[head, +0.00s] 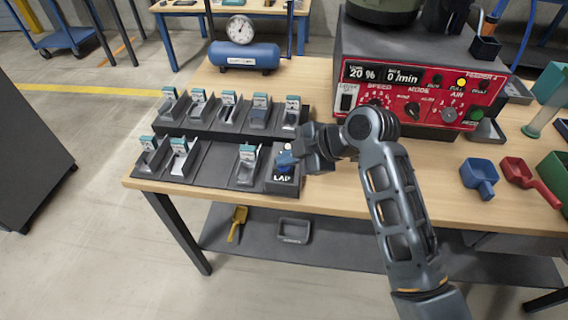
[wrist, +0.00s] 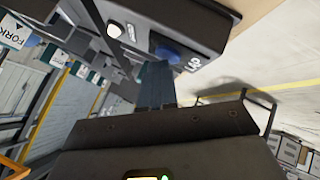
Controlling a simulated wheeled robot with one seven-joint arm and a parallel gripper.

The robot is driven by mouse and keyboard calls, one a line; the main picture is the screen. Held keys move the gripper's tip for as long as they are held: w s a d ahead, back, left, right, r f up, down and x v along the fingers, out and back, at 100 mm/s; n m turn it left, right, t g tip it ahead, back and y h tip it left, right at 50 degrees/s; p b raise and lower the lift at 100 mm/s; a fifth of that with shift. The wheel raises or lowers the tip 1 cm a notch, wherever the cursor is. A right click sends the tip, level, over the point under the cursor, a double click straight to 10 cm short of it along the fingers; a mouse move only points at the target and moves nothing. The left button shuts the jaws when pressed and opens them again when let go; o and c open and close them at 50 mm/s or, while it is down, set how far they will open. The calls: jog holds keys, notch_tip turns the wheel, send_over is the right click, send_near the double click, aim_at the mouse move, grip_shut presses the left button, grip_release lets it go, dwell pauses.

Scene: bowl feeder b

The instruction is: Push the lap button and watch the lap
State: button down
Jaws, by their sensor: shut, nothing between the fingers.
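The lap button box (head: 283,184), dark and marked LAP, stands at the right end of the front row of trays. Its blue button (wrist: 168,50) shows in the wrist view, with a white round lamp (wrist: 114,30) beside it. My gripper (head: 288,158) is shut and empty, with its fingertips right at the button in the head view. In the wrist view the shut fingers (wrist: 155,72) reach up to the button's edge and hide part of it. I cannot tell whether they touch or press it.
Two rows of small labelled trays (head: 229,110) lie left of the button box. A red feeder panel (head: 420,92) reads 20 % and 0 /min. A blue tank (head: 244,56) with a gauge stands behind. Blue (head: 479,175) and red scoops (head: 528,178) lie right.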

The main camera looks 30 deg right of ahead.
aim_at(288, 168)
jog(key=shift+r, duration=0.1)
jog(key=shift+r+p, duration=0.75)
notch_tip(288, 168, up, 5)
jog(key=p, duration=0.4)
jog(key=shift+f, duration=0.1)
dwell(0.7)
